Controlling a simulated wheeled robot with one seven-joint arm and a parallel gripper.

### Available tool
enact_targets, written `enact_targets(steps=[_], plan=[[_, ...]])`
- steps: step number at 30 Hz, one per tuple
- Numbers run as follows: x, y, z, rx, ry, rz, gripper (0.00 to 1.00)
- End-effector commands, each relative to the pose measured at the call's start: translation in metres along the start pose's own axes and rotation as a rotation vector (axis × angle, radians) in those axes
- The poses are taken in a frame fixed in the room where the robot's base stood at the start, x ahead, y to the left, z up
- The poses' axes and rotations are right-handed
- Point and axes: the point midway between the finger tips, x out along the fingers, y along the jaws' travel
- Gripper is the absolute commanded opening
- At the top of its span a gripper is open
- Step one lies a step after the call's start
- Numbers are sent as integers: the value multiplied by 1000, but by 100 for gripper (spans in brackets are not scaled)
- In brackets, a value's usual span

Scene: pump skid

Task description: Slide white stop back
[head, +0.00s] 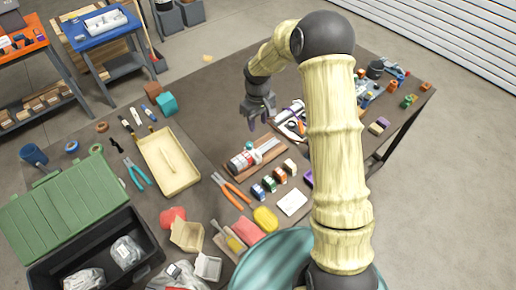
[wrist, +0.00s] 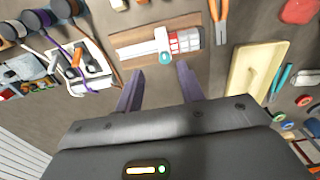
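The white stop (wrist: 161,40) sits across a pale rail on a wooden board (wrist: 124,52), with a teal knob (wrist: 165,58) on its near side. A red-and-white gridded part is beside it on the right in the wrist view. In the head view the board (head: 267,156) lies on the dark table, and the teal knob (head: 250,145) shows by the white stop (head: 248,157). My gripper (head: 259,121) is above the table, behind the board in the head view. In the wrist view my gripper (wrist: 159,69) is open and empty, its purple fingers either side of the knob's line, apart from it.
Orange-handled pliers (head: 231,189) and a cream tray (head: 168,162) lie left of the board in the head view. Several small coloured blocks (head: 270,183) stand in front of it. A white tray with cables (wrist: 78,65) lies on its other side.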

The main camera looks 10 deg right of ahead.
Motion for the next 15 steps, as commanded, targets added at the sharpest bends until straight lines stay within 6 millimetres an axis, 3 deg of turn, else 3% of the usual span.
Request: enact_targets(steps=[10,15], plan=[[3,0,0,1,1,0,38],[19,0,1,0,-1,-1,38]])
